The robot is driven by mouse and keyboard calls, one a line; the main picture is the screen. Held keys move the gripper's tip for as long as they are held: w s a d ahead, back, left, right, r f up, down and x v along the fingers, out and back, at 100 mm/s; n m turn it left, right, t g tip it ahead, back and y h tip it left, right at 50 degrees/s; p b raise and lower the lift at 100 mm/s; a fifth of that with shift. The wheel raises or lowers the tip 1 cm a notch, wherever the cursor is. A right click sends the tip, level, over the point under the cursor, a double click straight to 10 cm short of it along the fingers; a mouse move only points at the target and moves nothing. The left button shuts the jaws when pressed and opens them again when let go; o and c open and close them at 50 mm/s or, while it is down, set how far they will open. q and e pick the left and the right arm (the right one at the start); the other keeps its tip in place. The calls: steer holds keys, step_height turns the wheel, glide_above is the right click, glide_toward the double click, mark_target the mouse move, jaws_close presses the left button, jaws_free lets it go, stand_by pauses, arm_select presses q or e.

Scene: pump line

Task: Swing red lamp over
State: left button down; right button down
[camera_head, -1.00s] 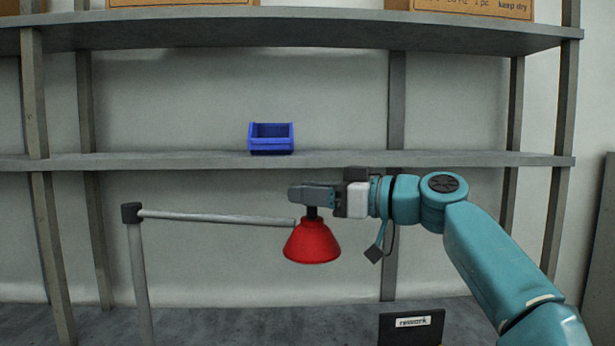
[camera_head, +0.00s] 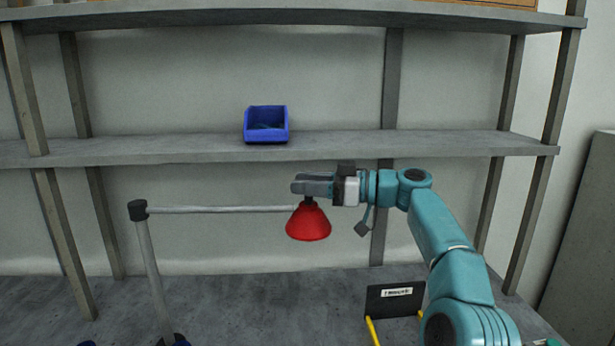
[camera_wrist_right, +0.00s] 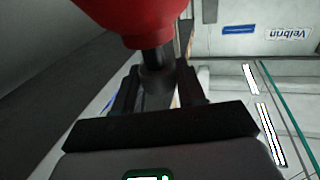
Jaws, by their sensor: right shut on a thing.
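The red lamp (camera_head: 308,223) is a cone-shaped shade hanging at the right end of a grey horizontal arm (camera_head: 220,209) on an upright post (camera_head: 153,270). My right gripper (camera_head: 308,187) is shut on the dark neck on top of the shade. In the right wrist view the red shade (camera_wrist_right: 135,18) fills the top, and its dark neck (camera_wrist_right: 157,75) sits between the fingers (camera_wrist_right: 155,88). My left gripper is not in view.
A blue bin (camera_head: 266,125) stands on the shelf (camera_head: 200,149) behind the lamp. A dark sign (camera_head: 394,302) with a white label and yellow legs stands at the lower right. The space around the shade looks clear.

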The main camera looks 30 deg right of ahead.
steer(key=shift+d+f, duration=0.1)
steer(key=shift+d, duration=0.05)
steer(key=c, duration=0.8)
jaws_free()
steer(key=shift+w, duration=0.1)
steer(key=shift+w+d+f, duration=0.15)
steer(key=shift+w+d, duration=0.05)
steer(key=shift+w, duration=0.05)
steer(key=shift+s+a+r, duration=0.2)
steer(key=shift+s, duration=0.05)
steer(key=shift+d+f, duration=0.1)
steer(key=shift+d, duration=0.2)
steer(key=v, duration=1.6)
steer(key=shift+s+a, duration=0.15)
steer(key=shift+a, duration=0.05)
